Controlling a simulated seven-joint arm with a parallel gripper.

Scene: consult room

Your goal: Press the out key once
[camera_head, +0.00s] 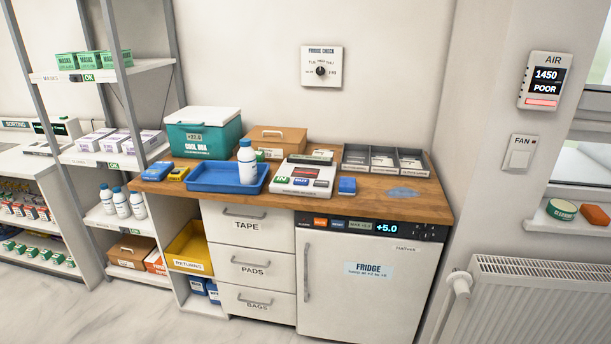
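A white key device (308,172) sits on the wooden counter, right of the blue tray. Its sloped front carries a row of coloured keys: a green key (281,180) that seems to read IN, a purple-blue key (301,182) that seems to read OUT, and a third key (321,184) at the right. The lettering is small. Nothing covers the keys. I cannot tell whether any key is pressed. My gripper is not in view.
A white bottle (247,167) stands upright in the blue tray (205,186), left of the device. Grey bins (384,160) stand behind. A bluish patch (403,192) marks the counter's right, otherwise clear.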

